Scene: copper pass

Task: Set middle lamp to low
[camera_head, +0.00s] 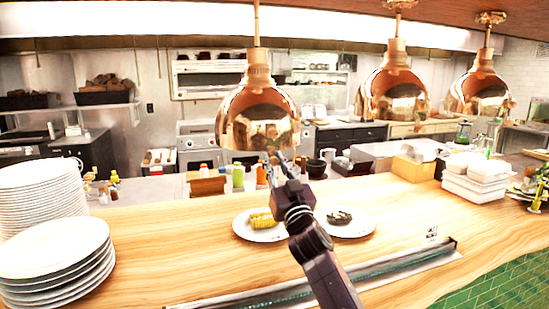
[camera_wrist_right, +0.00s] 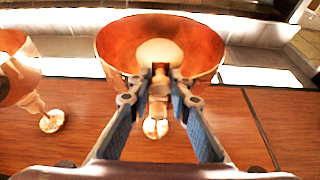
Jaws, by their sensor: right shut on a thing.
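Three shiny copper lamps hang over the counter in the head view: a near one at left of centre (camera_head: 258,118), one further right (camera_head: 393,95) and one at the far right (camera_head: 482,92). My right gripper (camera_head: 278,162) reaches up to the lower rim of the near lamp. In the right wrist view, the fingertips (camera_wrist_right: 160,74) are closed together at the near edge of that lamp's open bowl (camera_wrist_right: 118,45), with a pale bulb (camera_wrist_right: 160,52) inside. What exactly lies between the tips is too small to tell. My left gripper is out of view.
Two plates, one with yellow food (camera_head: 262,222) and one with dark food (camera_head: 343,221), stand on the wooden counter (camera_head: 180,245) under the arm. Plate stacks (camera_head: 55,255) stand at left, white containers (camera_head: 475,178) at right. Another lamp (camera_wrist_right: 18,70) shows beside the gripper.

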